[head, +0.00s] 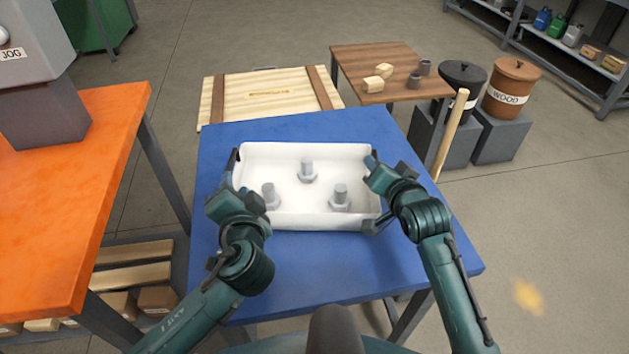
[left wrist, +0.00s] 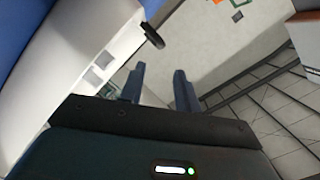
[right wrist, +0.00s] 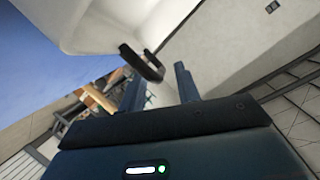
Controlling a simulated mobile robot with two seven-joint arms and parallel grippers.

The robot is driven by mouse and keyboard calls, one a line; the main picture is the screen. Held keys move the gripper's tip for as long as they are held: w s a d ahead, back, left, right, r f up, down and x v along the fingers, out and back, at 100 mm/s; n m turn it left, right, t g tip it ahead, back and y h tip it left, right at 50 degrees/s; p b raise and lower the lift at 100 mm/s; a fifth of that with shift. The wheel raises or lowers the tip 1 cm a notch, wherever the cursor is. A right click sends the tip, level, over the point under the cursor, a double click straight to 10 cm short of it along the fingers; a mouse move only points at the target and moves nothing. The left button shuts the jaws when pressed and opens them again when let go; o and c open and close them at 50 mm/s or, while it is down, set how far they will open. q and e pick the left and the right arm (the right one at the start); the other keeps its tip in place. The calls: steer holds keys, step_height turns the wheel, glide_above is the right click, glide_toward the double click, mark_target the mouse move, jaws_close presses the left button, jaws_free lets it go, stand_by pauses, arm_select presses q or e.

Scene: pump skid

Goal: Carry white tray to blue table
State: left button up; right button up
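The white tray (head: 290,221) is over the blue table (head: 330,130) and looks level, apparently resting on it. Three grey bolts stand upright in it: a left one (head: 269,196), a back one (head: 307,171) and a right one (head: 341,198). My left gripper (head: 228,186) is at the tray's left side, fingers apart, with a dark handle (left wrist: 152,35) beyond the fingertips. My right gripper (head: 374,168) is at the right side, fingers apart, with the other handle (right wrist: 142,62) near its fingertips. Neither gripper visibly holds anything.
An orange table (head: 75,190) stands at the left with a grey machine on it. Behind the blue table are a wooden pallet-like board (head: 270,93) and a brown table (head: 385,55) with small blocks. Black and brown bins (head: 512,85) stand at the right. Floor is free at the right.

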steer(key=v, duration=1)
